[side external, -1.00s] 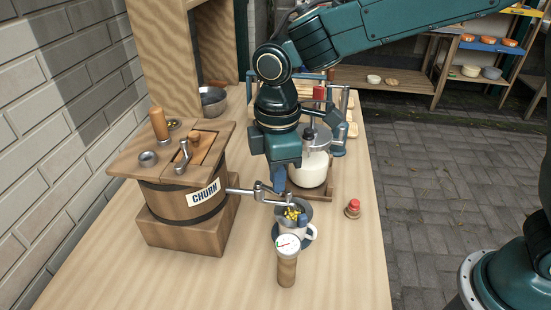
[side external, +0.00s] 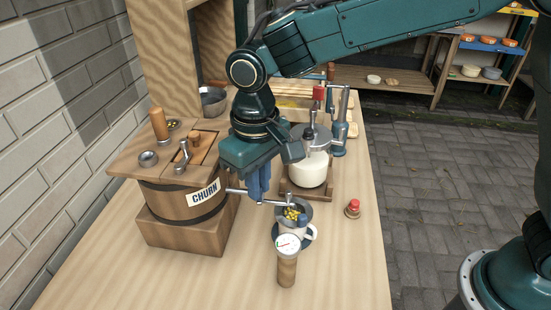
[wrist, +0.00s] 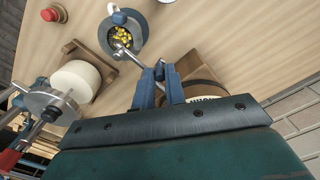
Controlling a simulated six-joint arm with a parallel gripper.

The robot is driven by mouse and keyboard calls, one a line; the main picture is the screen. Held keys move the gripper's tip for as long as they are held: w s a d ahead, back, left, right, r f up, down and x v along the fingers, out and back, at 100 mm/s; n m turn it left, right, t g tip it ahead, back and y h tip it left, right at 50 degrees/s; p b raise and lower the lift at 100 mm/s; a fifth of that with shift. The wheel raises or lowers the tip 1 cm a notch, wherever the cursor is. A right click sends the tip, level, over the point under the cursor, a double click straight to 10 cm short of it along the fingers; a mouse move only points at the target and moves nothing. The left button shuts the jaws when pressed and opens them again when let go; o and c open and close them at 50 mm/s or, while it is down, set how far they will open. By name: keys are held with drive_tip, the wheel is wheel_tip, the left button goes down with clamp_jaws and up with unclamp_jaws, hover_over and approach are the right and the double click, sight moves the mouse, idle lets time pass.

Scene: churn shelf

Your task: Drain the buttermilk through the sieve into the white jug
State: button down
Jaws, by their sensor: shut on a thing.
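The white jug (side external: 307,234) stands on a dark blue round base in front of the churn (side external: 185,203). The sieve (side external: 293,215) sits on the jug's mouth and holds yellow grains. The churn's metal tap (side external: 274,202) reaches from the barrel to above the sieve. My gripper (side external: 258,194) is at the tap between barrel and sieve, shut on what appears to be the tap's handle, which the fingers mostly hide. In the wrist view, the gripper (wrist: 159,76) closes around this metal part, and the sieve (wrist: 122,38) lies beyond it. No flowing liquid can be made out.
A dial thermometer (side external: 287,258) stands in front of the jug. A jar of white liquid (side external: 310,170) on a wooden stand is close behind the sieve. A small red-topped object (side external: 352,208) sits to the right.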

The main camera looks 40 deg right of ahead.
drive_tip(key=shift+w+a+m, duration=0.2)
drive_tip(key=shift+m, duration=0.55)
drive_tip(key=shift+w+a+m, duration=0.15)
drive_tip(key=shift+a+m, duration=0.05)
drive_tip(key=shift+m, duration=0.55)
drive_tip(key=c, duration=1.5)
unclamp_jaws()
drive_tip(key=shift+o, duration=0.2)
wheel_tip(320, 180, up, 14)
